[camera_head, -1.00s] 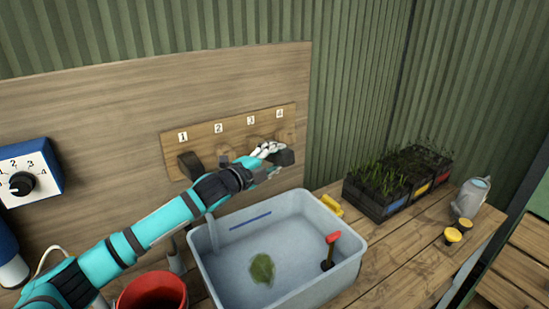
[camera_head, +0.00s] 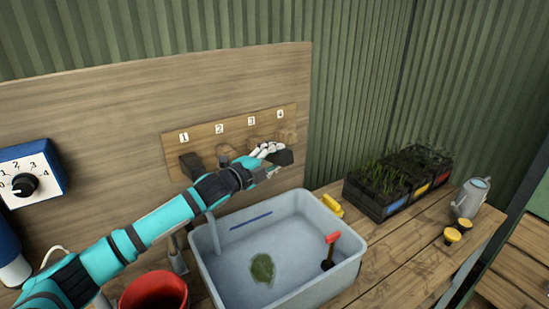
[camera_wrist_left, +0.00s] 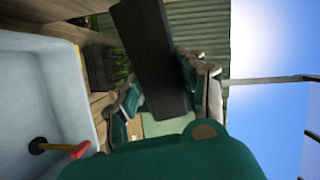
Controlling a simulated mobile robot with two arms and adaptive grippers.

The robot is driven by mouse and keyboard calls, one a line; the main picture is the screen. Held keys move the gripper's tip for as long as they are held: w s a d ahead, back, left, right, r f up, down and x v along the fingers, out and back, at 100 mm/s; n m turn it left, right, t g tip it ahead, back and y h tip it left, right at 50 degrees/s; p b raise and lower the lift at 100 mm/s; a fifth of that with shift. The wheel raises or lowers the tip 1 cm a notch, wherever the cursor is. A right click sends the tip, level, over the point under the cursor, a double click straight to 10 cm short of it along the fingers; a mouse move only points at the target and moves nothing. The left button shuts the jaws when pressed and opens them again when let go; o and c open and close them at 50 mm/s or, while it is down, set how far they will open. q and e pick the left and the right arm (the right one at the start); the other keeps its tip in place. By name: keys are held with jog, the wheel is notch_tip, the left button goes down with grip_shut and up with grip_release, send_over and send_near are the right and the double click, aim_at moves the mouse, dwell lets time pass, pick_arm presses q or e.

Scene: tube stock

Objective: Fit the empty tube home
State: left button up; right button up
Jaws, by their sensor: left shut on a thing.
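A wooden board (camera_head: 207,131) numbered 1 to 4 is fixed to the back panel. A dark block (camera_head: 191,165) sits under 1 and a smaller dark part (camera_head: 224,153) under 2. Wood-coloured parts (camera_head: 287,137) show near 3 and 4. My left gripper (camera_head: 270,150) is in front of the board's right end, shut on a dark piece (camera_head: 283,157). In the left wrist view this dark piece (camera_wrist_left: 152,55) is a long, straight bar between the fingers (camera_wrist_left: 165,95). I cannot tell whether it is a hollow tube or touches the board. My right gripper is not in view.
A pale grey tub (camera_head: 205,262) stands below the arm, with a green patch (camera_head: 262,268) and a red-handled tool (camera_head: 331,240) inside. A red bucket (camera_head: 153,291), seedling trays (camera_head: 398,180), a watering can (camera_head: 470,198) and a dial box (camera_head: 30,172) surround it.

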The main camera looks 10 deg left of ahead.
aim_at(266, 160)
pick_arm(q)
jog(key=shift+w+a+f+p, duration=0.2)
jog(key=shift+w+a+p, duration=0.1)
jog(key=shift+w+a, duration=0.45)
jog(key=shift+w+a+f+p, duration=0.2)
jog(key=shift+w+a+p, duration=0.1)
jog(key=shift+w+a, duration=0.45)
dwell(0.8)
jog(key=shift+s, duration=0.1)
dwell(0.6)
jog(key=shift+w+a+f+p, duration=0.2)
jog(key=shift+w+a, duration=0.25)
jog(key=shift+w, duration=0.05)
jog(key=shift+w+a+f+p, duration=0.15)
jog(key=shift+w+a+p, duration=0.05)
jog(key=shift+w+a, duration=0.25)
dwell(0.7)
